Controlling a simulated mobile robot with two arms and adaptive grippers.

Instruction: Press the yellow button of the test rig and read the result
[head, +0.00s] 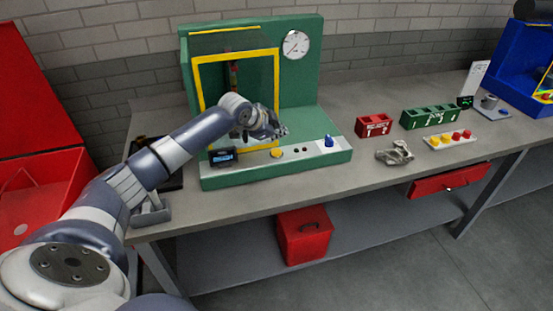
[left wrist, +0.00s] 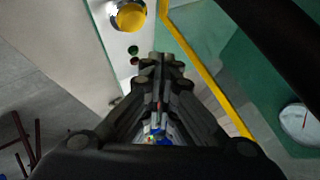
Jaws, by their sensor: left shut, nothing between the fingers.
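The green test rig (head: 302,95) stands on the workbench, with a yellow-framed guard and a round white gauge (head: 296,44). Its yellow button (head: 277,154) sits on the pale front panel, right of a small display (head: 222,157) with lit blue figures too small to read. In the left wrist view the yellow button (left wrist: 131,17) shows at the top, beyond the fingertips. My left gripper (head: 280,132) is shut and empty, above and apart from the button; its closed fingers (left wrist: 158,60) point along the panel. My right gripper is not in view.
Right of the rig are a red bin (head: 374,125), a green bin (head: 430,116), a grey metal part (head: 394,152) and a tray with yellow and red pieces (head: 449,140). A blue knob (head: 328,141) stands on the panel. A red box (head: 303,236) is on the shelf below.

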